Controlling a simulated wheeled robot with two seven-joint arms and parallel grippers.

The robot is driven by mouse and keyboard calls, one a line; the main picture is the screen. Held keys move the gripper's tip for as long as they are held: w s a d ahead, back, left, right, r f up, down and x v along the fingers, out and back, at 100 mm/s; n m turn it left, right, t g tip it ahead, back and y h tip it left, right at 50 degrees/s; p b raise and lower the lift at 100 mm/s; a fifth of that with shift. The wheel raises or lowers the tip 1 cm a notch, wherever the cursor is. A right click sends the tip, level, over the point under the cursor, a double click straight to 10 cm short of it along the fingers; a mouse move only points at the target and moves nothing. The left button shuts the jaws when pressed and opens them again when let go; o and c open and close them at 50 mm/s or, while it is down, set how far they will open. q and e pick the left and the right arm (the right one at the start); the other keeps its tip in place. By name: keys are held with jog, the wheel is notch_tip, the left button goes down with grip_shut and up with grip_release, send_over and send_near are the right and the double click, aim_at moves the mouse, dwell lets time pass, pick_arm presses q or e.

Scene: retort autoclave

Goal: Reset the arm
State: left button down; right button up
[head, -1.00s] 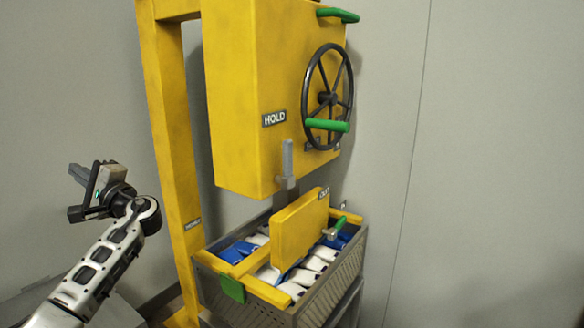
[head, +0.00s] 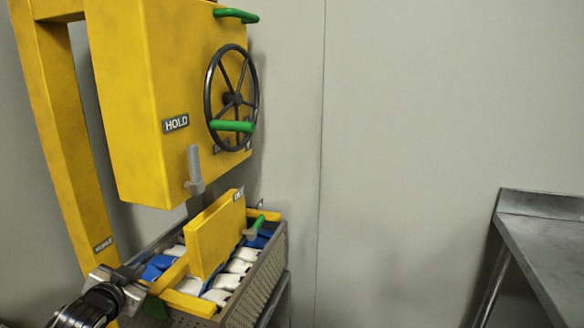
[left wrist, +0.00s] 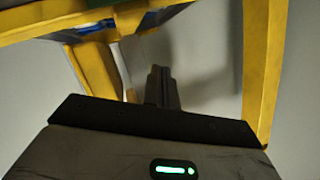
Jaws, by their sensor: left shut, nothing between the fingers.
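My left gripper (head: 122,280) is at the lower left of the head view, in front of the near left corner of the crate in the picture. In the left wrist view its fingers (left wrist: 162,88) are together and hold nothing. Whether the gripper touches the crate I cannot tell; a gap or contact is hidden by the angle. My right gripper does not show.
A yellow machine head (head: 140,100) with a black handwheel (head: 232,97) and green handles stands at the left. Below it is a grey crate (head: 262,283) of white and blue packs with a yellow upright plate (head: 215,235). A metal bench (head: 545,240) stands at the right. Bare wall lies between.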

pick_arm(q)
jog(key=s+d+f+g+h, duration=0.2)
jog(key=s+d+f+h, duration=0.1)
jog(key=s+d+f, duration=0.9)
jog(key=s+d+n+g+h+p, duration=0.1)
jog(key=s+d, duration=0.4)
jog(key=s, duration=0.3)
jog(key=s+d+n+g+h+p, duration=0.1)
jog(key=s+d, duration=0.5)
jog(key=s, duration=0.3)
jog(key=shift+d+r, duration=0.2)
jog(key=shift+d, duration=0.1)
